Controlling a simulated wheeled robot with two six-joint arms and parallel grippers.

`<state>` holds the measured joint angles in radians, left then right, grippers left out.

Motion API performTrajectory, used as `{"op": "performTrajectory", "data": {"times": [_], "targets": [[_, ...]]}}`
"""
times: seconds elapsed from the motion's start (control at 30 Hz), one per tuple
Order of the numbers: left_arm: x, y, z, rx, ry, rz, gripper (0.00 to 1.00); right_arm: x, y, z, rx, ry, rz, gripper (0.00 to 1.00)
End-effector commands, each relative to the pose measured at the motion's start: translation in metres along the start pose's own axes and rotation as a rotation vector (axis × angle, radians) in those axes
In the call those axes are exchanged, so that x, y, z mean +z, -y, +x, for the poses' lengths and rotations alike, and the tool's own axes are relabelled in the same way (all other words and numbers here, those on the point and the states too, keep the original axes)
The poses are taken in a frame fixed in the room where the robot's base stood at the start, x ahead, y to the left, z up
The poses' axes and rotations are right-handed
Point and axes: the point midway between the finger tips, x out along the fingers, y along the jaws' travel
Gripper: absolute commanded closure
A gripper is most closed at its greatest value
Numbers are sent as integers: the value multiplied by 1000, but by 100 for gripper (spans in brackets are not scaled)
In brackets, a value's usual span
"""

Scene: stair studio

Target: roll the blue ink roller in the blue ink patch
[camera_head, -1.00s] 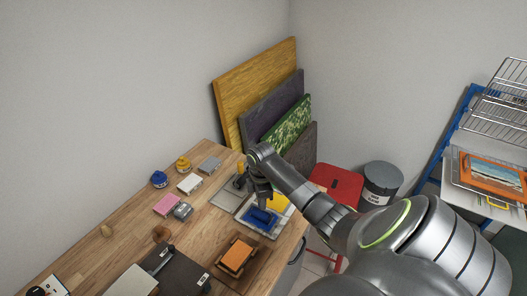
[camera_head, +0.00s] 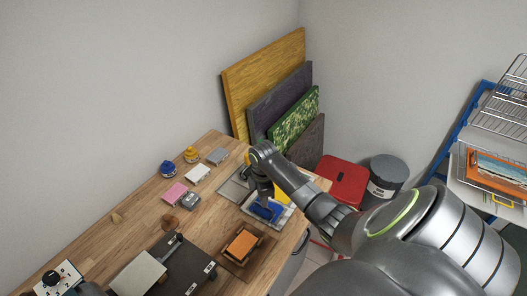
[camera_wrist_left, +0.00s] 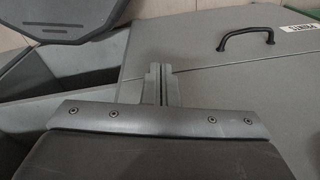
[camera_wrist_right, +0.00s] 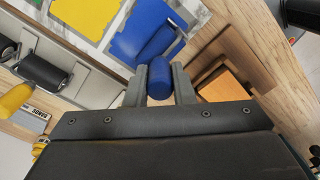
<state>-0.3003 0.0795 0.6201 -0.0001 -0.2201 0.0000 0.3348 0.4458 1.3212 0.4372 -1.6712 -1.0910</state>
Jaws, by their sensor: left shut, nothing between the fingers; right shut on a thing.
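My right gripper (camera_head: 264,190) is over the ink slab on the bench. In the right wrist view its fingers (camera_wrist_right: 161,84) are shut on the blue handle of the blue ink roller (camera_wrist_right: 158,72). In the head view the blue patch (camera_head: 266,210) and roller merge beneath the gripper. The yellow patch (camera_wrist_right: 88,14) lies beside the blue one. My left gripper (camera_wrist_left: 160,76) is shut and empty, in front of a grey cabinet.
A wooden block on a brown board (camera_head: 242,243) lies close in front of the slab. Dark rollers (camera_wrist_right: 40,72) lie on a grey tray beside it. Ink jars (camera_head: 168,168) and small blocks stand farther left. Colored panels (camera_head: 262,85) lean behind. A red stool (camera_head: 343,182) stands right.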

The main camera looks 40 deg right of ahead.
Motion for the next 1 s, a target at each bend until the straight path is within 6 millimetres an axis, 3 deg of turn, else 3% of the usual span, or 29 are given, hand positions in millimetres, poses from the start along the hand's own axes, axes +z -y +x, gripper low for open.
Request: {"op": "performTrajectory", "data": {"times": [0.7, 1.0], "targets": [[-1, 0, -3, 0, -1, 0, 100, 0, -2, -59, 5, 0, 0, 96], [-1, 0, -3, 0, -1, 0, 100, 0, -1, -69, 2, 0, -1, 96]]}}
